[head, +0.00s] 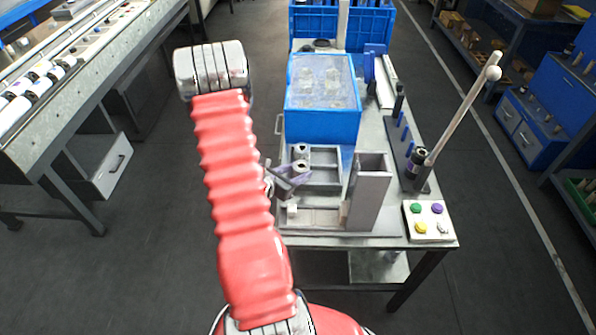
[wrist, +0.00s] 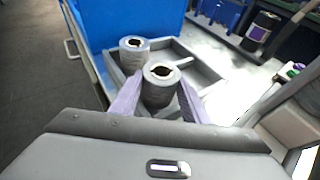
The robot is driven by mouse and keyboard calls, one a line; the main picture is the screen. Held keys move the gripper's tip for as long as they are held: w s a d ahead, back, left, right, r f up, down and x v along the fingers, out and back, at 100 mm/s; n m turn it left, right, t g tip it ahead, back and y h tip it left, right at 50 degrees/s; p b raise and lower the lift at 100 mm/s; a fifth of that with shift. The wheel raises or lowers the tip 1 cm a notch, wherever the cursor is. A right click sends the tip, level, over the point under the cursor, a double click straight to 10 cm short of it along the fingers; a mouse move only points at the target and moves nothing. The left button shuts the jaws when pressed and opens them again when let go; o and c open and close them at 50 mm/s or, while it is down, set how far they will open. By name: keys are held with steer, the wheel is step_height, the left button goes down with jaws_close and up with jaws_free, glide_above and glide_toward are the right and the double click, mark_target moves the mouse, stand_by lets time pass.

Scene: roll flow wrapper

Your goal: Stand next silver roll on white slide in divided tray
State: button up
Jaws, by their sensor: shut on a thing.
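My gripper (head: 290,179), with purple fingers, is shut on a silver roll (wrist: 160,86) at the grey divided tray (wrist: 203,64). The held roll stands upright between the fingertips, its hollow core facing up; whether its base touches the tray floor is hidden. A second silver roll (wrist: 133,54) stands upright in the tray just behind it. Both also show in the head view, the second roll (head: 300,151) at the tray's back left. A small white block (head: 292,211), perhaps the white slide, sits in a grey channel in front of the tray.
A tall grey upright box (head: 370,190) stands right of the tray. A blue bin with a clear lid (head: 322,95) is behind it. A button panel (head: 428,221) and a lever (head: 462,110) are at the right. The floor left of the table is clear.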

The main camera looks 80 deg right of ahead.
steer(key=o, duration=1.2)
steer(key=shift+f, duration=0.1)
steer(key=shift+c, duration=0.2)
steer(key=v, duration=1.2)
steer(key=shift+r, duration=0.25)
